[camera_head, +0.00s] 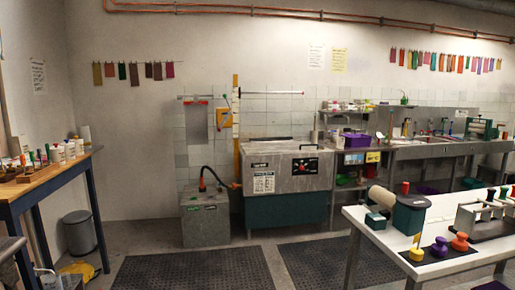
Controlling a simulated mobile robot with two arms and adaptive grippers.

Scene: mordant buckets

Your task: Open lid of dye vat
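The dye vat appears to be the large grey metal unit (288,172) against the back wall, with a teal lower body (288,211). Its lid (275,145) looks shut, with a dark strip along its back edge. Neither of my grippers is in view.
A wooden-topped table (40,182) with jars stands at left, and a white table (385,238) with spools at front right. Dark floor mats (195,270) lie before the vat. A steel counter (425,148) runs right of the vat.

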